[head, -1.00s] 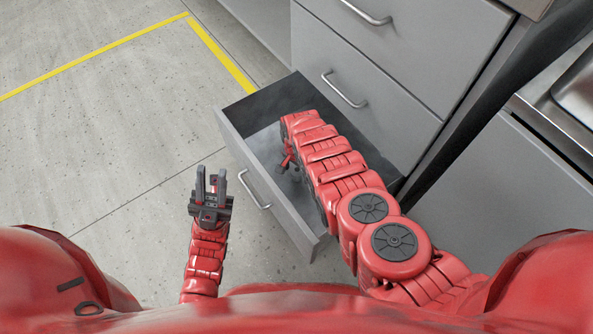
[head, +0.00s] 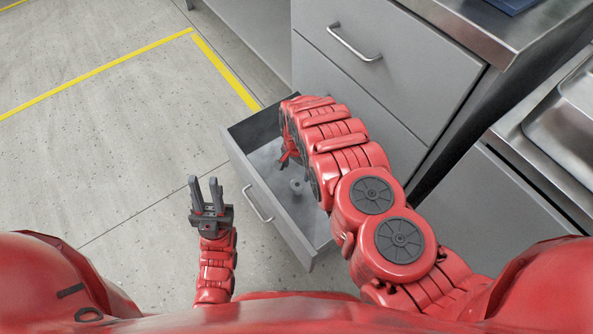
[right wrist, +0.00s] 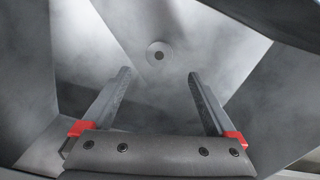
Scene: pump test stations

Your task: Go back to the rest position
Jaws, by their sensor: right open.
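My left gripper (head: 205,183) is open and empty, held over the floor left of the open drawer (head: 240,165). My right arm reaches over the drawer from the right. A small grey round part (head: 296,187) lies on the drawer bottom. It also shows in the right wrist view as a disc with a dark centre (right wrist: 159,54), beyond the fingertips.
A grey cabinet (head: 400,75) with a handled closed drawer (head: 355,42) stands behind the open one. A steel counter with a sink (head: 570,125) is at the right. Open concrete floor with yellow lines (head: 100,72) lies to the left.

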